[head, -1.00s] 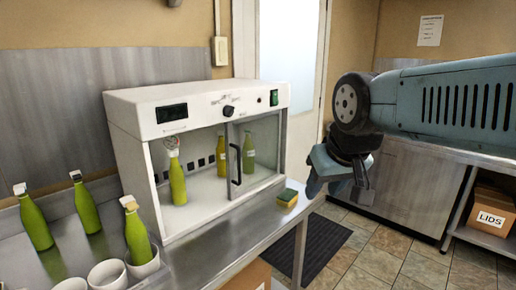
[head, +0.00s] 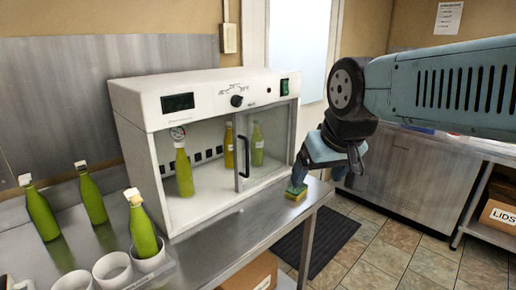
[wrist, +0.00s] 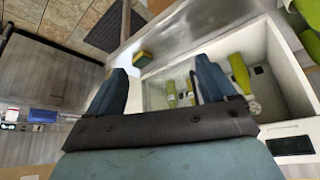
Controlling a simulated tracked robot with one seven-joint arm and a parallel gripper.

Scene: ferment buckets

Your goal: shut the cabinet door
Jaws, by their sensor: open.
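The white cabinet (head: 200,95) stands on the steel counter. Its front is open on the left, and a glass door (head: 268,145) with a black upright handle (head: 246,168) covers the right part. Three green-yellow bottles are inside, one with a gauge (head: 183,172) in the open part. My gripper (head: 330,168) is open and empty, to the right of the cabinet and apart from the handle. In the wrist view my gripper's fingers (wrist: 163,82) are spread, with the cabinet (wrist: 275,85) behind and to the right. The right finger hides part of the cabinet front there.
A yellow-green sponge (head: 296,192) lies on the counter (head: 235,230) at the cabinet's right front corner, near my gripper. Green bottles (head: 92,198) and white cups (head: 112,268) stand at the left. The counter before the cabinet is clear.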

